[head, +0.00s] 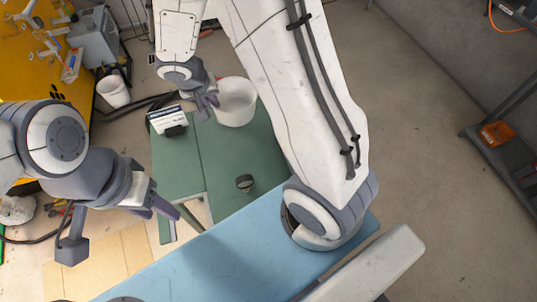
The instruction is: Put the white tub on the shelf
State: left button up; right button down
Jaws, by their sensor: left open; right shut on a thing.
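The white tub (236,104) is upright at the far end of the green table (240,150). My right gripper (211,99) is shut on the tub's left side, at its rim. I cannot tell whether the tub rests on the table or hangs just above it. My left gripper (118,228) is open and empty at the lower left, its fingers spread wide, apart from the table. A dark shelf rack (490,148) stands at the right edge, only partly in view; I cannot tell if it is the task's shelf.
A blue surface (215,262) lies in front. A white bucket (113,91) stands at the left. An orange bin (496,133) is on the rack. The floor at right is clear.

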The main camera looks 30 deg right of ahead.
jog(key=s+a+f+m+b, duration=0.1)
jog(key=s+a+f+b, duration=0.1)
jog(key=a+f+b, duration=0.15)
jog(key=b, duration=0.1)
send_over(217, 154)
jog(key=shift+g, duration=0.3)
notch_tip(217, 154, down, 7)
jog(key=shift+f, duration=0.2)
pick_arm(q)
notch_tip(217, 154, down, 8)
jog(key=b, duration=0.1)
jog(key=shift+r, duration=0.2)
pick_arm(e)
jog(key=shift+a+f, duration=0.1)
jog(key=shift+f, duration=1.6)
pick_arm(q)
jog(key=shift+d+f, duration=0.1)
pick_arm(e)
jog(key=c, duration=1)
grip_release()
